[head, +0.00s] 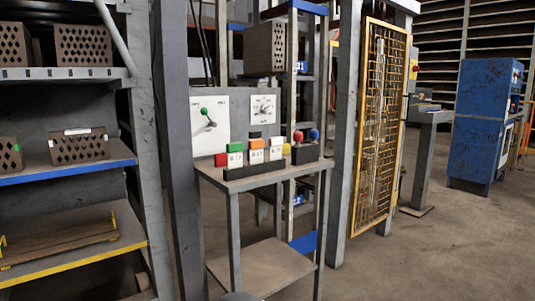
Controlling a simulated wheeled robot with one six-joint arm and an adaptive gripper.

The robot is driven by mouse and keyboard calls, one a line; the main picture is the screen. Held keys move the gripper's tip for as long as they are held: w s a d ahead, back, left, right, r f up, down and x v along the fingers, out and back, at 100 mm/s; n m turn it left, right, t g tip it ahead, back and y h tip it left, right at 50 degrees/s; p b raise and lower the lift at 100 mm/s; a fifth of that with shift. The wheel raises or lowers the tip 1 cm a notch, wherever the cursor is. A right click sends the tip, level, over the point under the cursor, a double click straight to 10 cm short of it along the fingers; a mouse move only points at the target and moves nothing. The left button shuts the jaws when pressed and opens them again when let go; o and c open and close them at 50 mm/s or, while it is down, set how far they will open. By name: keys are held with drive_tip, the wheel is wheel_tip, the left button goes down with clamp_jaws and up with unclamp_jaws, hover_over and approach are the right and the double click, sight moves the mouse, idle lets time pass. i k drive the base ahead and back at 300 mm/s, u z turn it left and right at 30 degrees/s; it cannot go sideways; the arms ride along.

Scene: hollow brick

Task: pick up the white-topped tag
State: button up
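Several tags with coloured tops stand upright in a dark rack (252,172) on a small grey table. A tag with a white top (276,143) stands toward the right of the row. Left of it are an orange-topped tag (256,144) and a green-topped tag (235,148). My gripper is not in view.
The grey table (280,175) has a lower shelf (262,268). A dark box with red and blue knobs (306,154) stands right of the tags. A lever panel (209,125) is behind. Posts flank the table; shelves with bricks (80,147) stand left. Floor at right is open.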

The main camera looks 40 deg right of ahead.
sight(275, 143)
drive_tip(key=u, duration=0.45)
drive_tip(key=k, duration=1)
drive_tip(key=u, duration=0.3)
drive_tip(key=i, duration=1.55)
drive_tip(key=z, duration=1.55)
drive_tip(key=i, duration=0.95)
drive_tip(key=z, duration=1.05)
